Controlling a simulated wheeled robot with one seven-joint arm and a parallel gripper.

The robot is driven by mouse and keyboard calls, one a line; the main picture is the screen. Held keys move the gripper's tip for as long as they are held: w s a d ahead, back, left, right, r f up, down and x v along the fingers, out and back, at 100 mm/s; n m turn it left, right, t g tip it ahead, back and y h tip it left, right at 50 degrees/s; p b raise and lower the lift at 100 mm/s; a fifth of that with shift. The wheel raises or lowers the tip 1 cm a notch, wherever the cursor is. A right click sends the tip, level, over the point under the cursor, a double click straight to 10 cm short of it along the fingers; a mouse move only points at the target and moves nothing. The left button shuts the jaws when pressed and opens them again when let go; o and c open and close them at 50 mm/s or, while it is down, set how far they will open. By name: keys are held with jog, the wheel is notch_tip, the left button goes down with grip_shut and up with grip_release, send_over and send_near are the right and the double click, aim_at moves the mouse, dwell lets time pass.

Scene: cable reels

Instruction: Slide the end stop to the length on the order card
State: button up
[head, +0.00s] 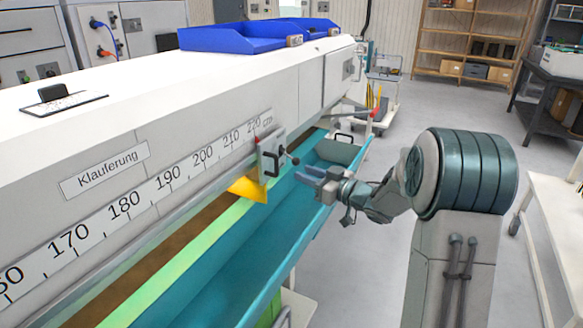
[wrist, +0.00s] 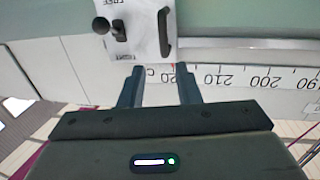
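The end stop (head: 271,158) is a grey plate on the front of the long white bench, by the 220 end of the scale (head: 165,180); a yellow piece (head: 247,189) hangs below it. In the wrist view the end stop (wrist: 140,40) carries a black bar handle (wrist: 164,32) and a ball-ended lever (wrist: 108,27) pointing left, with FREE and TIGHT lettering; I cannot tell which it is set to. A red mark shows near 220. My gripper (head: 312,177) is open and empty, apart from the end stop; its fingers (wrist: 160,88) straddle scale numbers. No order card is identifiable.
A teal trough (head: 225,275) runs along the bench below the scale. Blue trays (head: 235,37) sit on the bench top. A white table (head: 555,205) stands at the right.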

jog(key=shift+v, duration=1.4)
jog(key=s+d+r+m+h+p, duration=0.75)
jog(key=r+h+p, duration=0.2)
jog(key=h, duration=0.45)
jog(key=s+a+m+g+p, duration=0.1)
jog(key=s+g, duration=0.4)
jog(key=s, duration=0.8)
jog(key=s+a+m+g+y+p, duration=0.1)
jog(key=s+a+g+p, duration=0.3)
jog(key=s, duration=0.8)
jog(key=shift+s+a+r+g, duration=0.15)
jog(key=shift+s+r+g, duration=0.15)
jog(key=shift+s+g, duration=0.1)
